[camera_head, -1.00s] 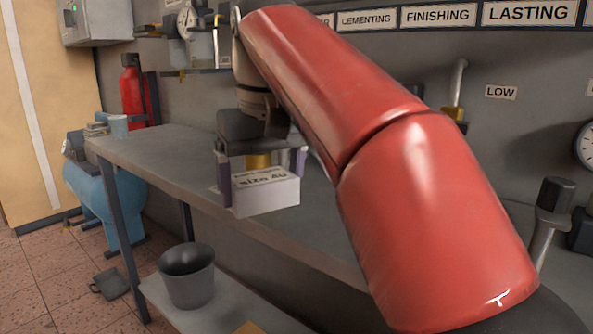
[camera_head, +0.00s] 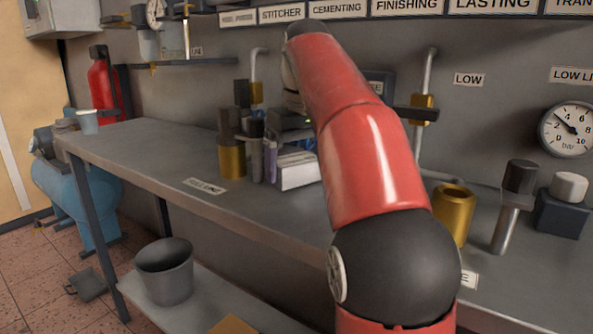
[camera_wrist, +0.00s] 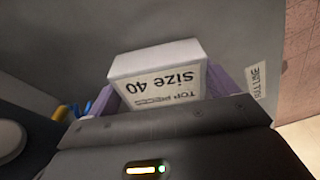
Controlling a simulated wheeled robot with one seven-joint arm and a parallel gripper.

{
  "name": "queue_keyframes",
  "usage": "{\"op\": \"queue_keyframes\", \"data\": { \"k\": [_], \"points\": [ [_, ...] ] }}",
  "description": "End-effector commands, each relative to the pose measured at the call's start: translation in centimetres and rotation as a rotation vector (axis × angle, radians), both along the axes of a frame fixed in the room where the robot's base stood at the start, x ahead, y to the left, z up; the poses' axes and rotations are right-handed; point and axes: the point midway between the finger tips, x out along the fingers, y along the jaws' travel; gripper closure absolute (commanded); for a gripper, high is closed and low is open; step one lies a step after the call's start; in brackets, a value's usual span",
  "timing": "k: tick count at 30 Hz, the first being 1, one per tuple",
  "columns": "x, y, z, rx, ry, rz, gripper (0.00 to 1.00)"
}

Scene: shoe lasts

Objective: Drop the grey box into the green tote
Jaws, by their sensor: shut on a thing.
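The grey box (camera_head: 297,172), pale with "size 40" print, is between the purple fingers of my gripper (camera_head: 288,158), which is shut on it. In the wrist view the box (camera_wrist: 160,75) sits squarely between both fingers, its printed face toward the camera. In the head view the box is over the bench; I cannot tell whether its underside touches the top. My red arm hides the box's right end and part of the gripper. No green tote shows in either view.
A brass cup (camera_head: 453,212) and a capped post (camera_head: 514,200) stand to the right. A grey bucket (camera_head: 165,272) is on the lower shelf.

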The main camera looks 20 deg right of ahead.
Motion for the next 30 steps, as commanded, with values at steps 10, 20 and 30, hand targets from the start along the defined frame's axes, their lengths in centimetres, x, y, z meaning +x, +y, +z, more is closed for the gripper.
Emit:
{"op": "queue_keyframes", "data": {
  "k": [10,20,30],
  "points": [
    [0.0,0.0,-0.6,-0.001,-0.002,0.0,0.4],
    [0.0,0.0,-0.6,0.0,-0.001,0.0,0.0],
    [-0.5,-0.1,3.8,0.0,-0.004,0.0,0.0]
  ]
}}
